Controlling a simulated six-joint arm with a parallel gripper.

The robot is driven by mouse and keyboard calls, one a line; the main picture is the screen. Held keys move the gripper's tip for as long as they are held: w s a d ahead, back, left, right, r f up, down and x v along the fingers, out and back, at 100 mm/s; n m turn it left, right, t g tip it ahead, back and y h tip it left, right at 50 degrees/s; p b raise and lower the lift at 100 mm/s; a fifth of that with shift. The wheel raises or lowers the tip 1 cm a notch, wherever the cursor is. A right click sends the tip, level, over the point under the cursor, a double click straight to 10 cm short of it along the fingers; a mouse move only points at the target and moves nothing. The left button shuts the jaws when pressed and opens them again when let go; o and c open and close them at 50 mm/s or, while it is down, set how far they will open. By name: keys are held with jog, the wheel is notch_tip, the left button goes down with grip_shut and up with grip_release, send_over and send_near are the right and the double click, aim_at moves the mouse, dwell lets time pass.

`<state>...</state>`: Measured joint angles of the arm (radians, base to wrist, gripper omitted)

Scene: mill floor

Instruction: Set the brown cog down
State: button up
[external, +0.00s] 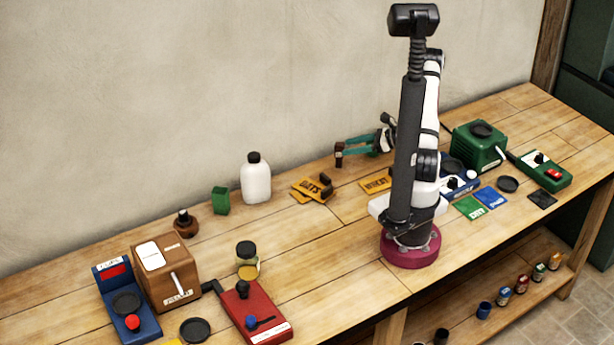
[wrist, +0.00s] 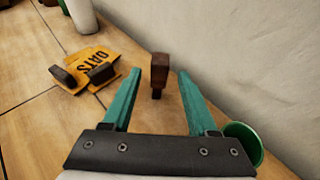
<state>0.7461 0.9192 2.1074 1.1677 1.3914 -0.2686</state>
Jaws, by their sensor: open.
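A dark red-brown piece (wrist: 158,72), which looks like the brown cog, stands upright on the wooden bench in the wrist view. Its teeth cannot be made out. My gripper (wrist: 159,80) has its two teal fingers spread on either side of it, with a gap visible on each side. In the external view the brown piece (external: 339,160) shows small at the fingertips of my gripper (external: 342,149), low over the back of the bench near the wall. Whether it rests fully on the bench is hard to tell there.
A yellow OATS card (external: 312,189) with dark pieces lies left of my gripper, and a WHEAT card (external: 376,184) lies in front. A white bottle (external: 256,182) stands further left. A green round container (wrist: 243,140) is close by my right finger. The wall is close behind.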

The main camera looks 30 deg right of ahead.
jog(key=v, duration=0.4)
jog(key=s+a+r+n+g, duration=0.95)
jog(key=a+r+n, duration=0.25)
jog(key=a, duration=0.2)
jog(key=s+d+r+n+h, duration=0.1)
jog(key=s+r+n+h, duration=0.1)
jog(key=s+n+h, duration=0.5)
jog(key=s+n, duration=0.2)
jog(key=s, duration=0.4)
jog(key=shift+r+h, duration=0.25)
jog(key=shift+h, duration=0.05)
jog(key=shift+s, duration=0.1)
